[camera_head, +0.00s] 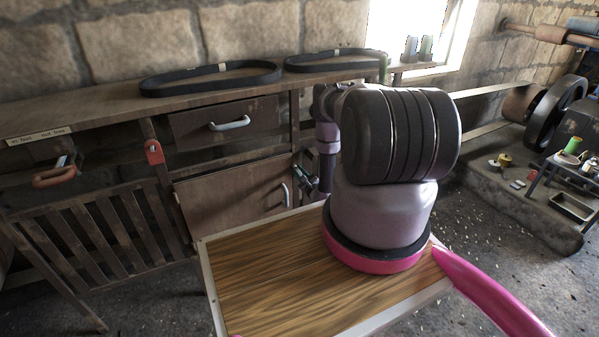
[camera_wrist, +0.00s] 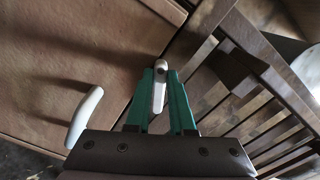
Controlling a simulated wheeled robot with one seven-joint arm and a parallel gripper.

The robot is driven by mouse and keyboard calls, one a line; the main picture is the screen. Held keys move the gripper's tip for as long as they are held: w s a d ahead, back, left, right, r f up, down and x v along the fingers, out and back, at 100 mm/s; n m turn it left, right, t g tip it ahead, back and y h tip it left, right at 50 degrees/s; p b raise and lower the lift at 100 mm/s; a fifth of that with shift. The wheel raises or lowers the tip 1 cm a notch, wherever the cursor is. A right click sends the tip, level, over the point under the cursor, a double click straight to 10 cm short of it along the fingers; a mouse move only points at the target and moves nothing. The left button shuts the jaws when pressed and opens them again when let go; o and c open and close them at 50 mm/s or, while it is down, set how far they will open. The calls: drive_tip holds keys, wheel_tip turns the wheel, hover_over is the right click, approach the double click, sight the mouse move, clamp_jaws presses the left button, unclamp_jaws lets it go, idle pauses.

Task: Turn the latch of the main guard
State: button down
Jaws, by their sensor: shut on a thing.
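In the wrist view, a pale grey latch lever (camera_wrist: 158,92) with a dark pivot at its far end lies between the green fingers of my gripper (camera_wrist: 161,76). My gripper is shut on the lever. The lever sits at the post between brown panels and a slatted wooden guard (camera_wrist: 245,85) on the right. In the head view, my gripper (camera_head: 307,181) is small, beside the right edge of the lower cabinet door; my arm hides much of the area behind it, and the latch cannot be made out there.
The lower door (camera_head: 232,193) has a pale handle (camera_head: 285,195), close to my gripper; this handle (camera_wrist: 84,117) is left of my fingers in the wrist view. Two black belts (camera_head: 210,78) lie on the bench. A red tag (camera_head: 154,152) hangs left. Another slatted panel (camera_head: 95,235) stands at left.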

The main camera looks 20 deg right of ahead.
drive_tip(key=n, duration=0.4)
drive_tip(key=f+n, duration=0.1)
drive_tip(key=n, duration=0.3)
drive_tip(key=a+n, duration=0.1)
drive_tip(key=n, duration=0.3)
drive_tip(key=shift+a+f, duration=0.1)
drive_tip(key=shift+f, duration=0.3)
drive_tip(key=c, duration=0.8)
unclamp_jaws()
drive_tip(key=shift+s, duration=0.1)
drive_tip(key=s, duration=1)
drive_tip(key=shift+s+d, duration=0.2)
drive_tip(key=shift+s, duration=0.15)
